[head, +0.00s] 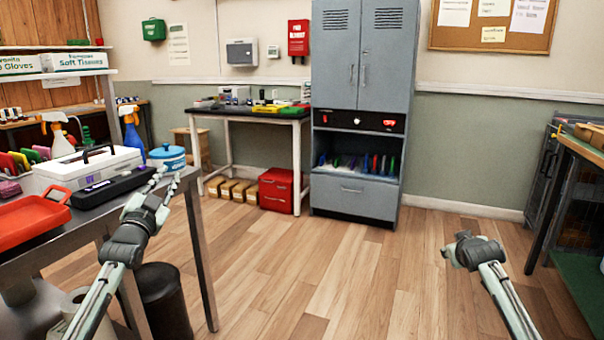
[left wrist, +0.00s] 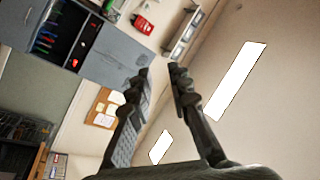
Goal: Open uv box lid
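A white box (head: 100,166) with a dark handle on top stands on the metal table at the left in the head view; it looks like the uv box, and its lid looks shut. My left gripper (head: 166,178) is in front of the table's right end, to the right of the box and apart from it. Its two fingers stand apart with nothing between them, as the left wrist view (left wrist: 160,72) also shows. My right gripper (head: 468,248) is over the floor at the right, far from the box; its finger opening is not clear. The box is outside the left wrist view.
A black case (head: 112,187) lies in front of the box, beside a red tray (head: 30,217). A blue-lidded pot (head: 167,157) and spray bottles stand near the box. A dark bin (head: 163,300) is below. The middle floor is clear. A grey cabinet (head: 362,80) stands behind.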

